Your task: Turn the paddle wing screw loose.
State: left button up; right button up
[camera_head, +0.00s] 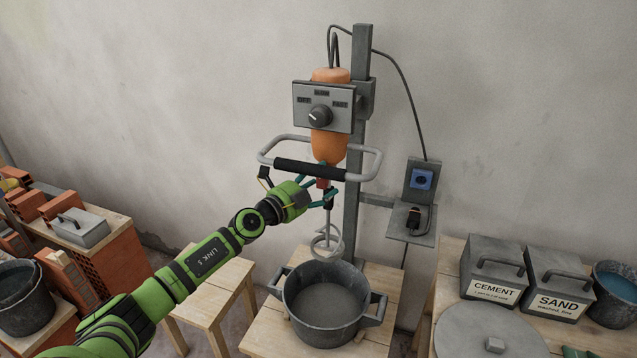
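The mixer's orange motor body (328,146) hangs on a grey stand, with the paddle (327,240) below it. A small red part (322,184) sits at the paddle's top, just under the black handle grip; it may be the wing screw, but it is too small and partly covered to be sure. My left gripper (322,190) reaches in from the left at this height. Its teal fingers lie around or beside the red part and dark shaft. I cannot tell whether they grip anything. My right gripper is not in view.
A dark bucket (322,305) stands on a wooden stool below the paddle. The handlebar (365,163) is close above my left gripper. A socket box (421,181) is to the right. Cement (492,272) and sand (556,284) boxes stand on the right table; bricks (60,205) are at left.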

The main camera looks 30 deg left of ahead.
pick_arm(q)
jog(key=c, duration=1.2)
jog(key=shift+f+n+b, duration=0.3)
jog(key=shift+b, duration=0.2)
jog(key=shift+c, duration=0.2)
jog(key=shift+r+n+t, duration=0.1)
jog(key=shift+n+t, duration=0.2)
jog(key=shift+n, duration=0.1)
jog(key=o, duration=1.1)
jog(key=shift+o, duration=0.7)
jog(key=shift+d+r, duration=0.1)
jog(key=shift+d, duration=0.05)
